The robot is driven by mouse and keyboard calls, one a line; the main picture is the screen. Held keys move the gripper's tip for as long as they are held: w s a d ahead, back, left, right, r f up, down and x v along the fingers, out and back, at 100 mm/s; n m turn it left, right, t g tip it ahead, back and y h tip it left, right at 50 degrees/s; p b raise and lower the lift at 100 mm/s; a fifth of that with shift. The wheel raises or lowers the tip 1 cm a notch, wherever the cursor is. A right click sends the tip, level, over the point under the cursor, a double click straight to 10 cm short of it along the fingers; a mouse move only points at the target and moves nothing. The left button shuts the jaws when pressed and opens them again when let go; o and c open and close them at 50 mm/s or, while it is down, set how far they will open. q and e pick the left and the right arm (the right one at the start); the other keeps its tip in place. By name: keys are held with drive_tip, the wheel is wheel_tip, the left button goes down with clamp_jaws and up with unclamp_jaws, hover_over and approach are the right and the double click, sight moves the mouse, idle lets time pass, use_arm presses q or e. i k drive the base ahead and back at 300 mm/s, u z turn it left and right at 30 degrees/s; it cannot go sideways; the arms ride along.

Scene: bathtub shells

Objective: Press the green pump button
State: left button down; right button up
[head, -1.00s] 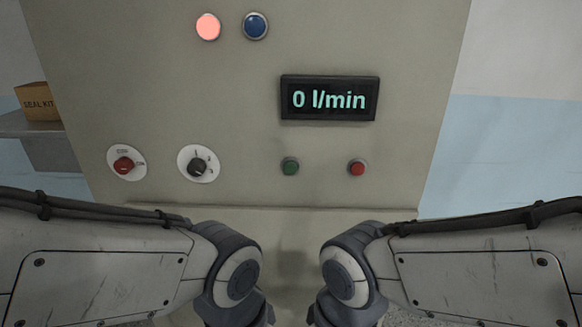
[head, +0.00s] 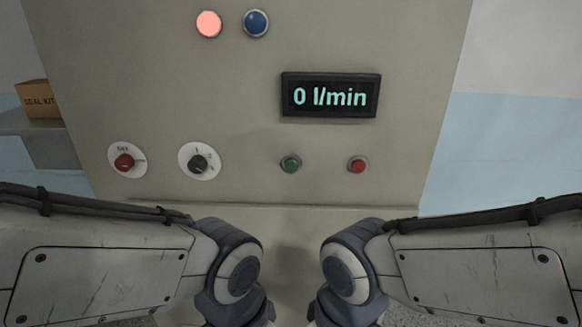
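The green button (head: 290,164) is a small round button with a metal rim on the lower part of the grey-beige control panel (head: 230,110). A red button (head: 358,165) sits to its right at the same height. The display (head: 330,95) above them reads "0 l/min". My two arms come in from the left and right at the bottom, and their wrists bend down out of the picture below the buttons. Neither gripper is in view, and nothing touches the green button.
A red knob (head: 125,162) marked OFF and a black selector knob (head: 199,163) are left of the green button. A pink-red lit lamp (head: 209,24) and a blue lamp (head: 256,23) are above. A "SEAL KIT" box (head: 38,98) stands on a shelf (head: 30,122) at left. A ledge runs below the buttons.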

sight(291, 165)
drive_tip(key=u, duration=1.7)
drive_tip(key=k, duration=1.05)
drive_tip(key=z, duration=1.1)
drive_tip(key=i, duration=0.5)
drive_tip(key=z, duration=0.05)
